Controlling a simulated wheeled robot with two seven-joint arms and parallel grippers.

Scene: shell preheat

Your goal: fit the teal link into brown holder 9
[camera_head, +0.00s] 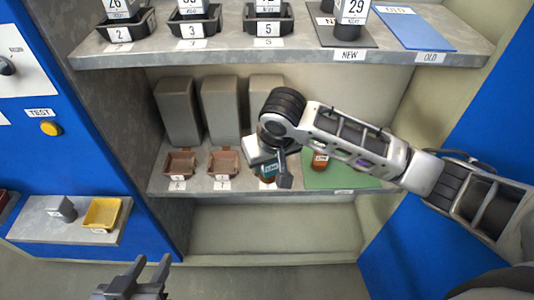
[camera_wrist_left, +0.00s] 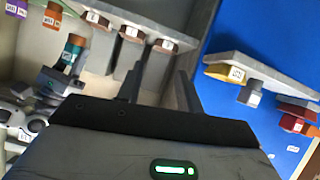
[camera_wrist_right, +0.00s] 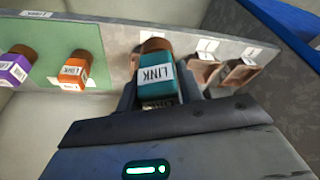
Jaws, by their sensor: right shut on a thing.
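The teal link (camera_head: 268,168) is between the fingers of my right gripper (camera_head: 276,174), which is shut on it. The right wrist view shows its LINK label and brown end (camera_wrist_right: 157,80). The left wrist view shows the teal link (camera_wrist_left: 72,52) apart from the holder row, seemingly above the shelf. The third brown holder (camera_wrist_left: 97,18), beside the green mat, is largely hidden behind the link in the head view; I cannot read its number. The other two brown holders (camera_head: 180,163) (camera_head: 223,163) stand empty to its left. My left gripper (camera_head: 140,278) is open and empty, low in front.
An orange link (camera_head: 320,160) stands on the green mat (camera_head: 345,182), with a purple link (camera_wrist_right: 15,70) beside it. Tall grey blocks (camera_head: 178,110) stand behind the holders. The upper shelf (camera_head: 230,55) overhangs. A yellow tray (camera_head: 102,213) sits on a left ledge.

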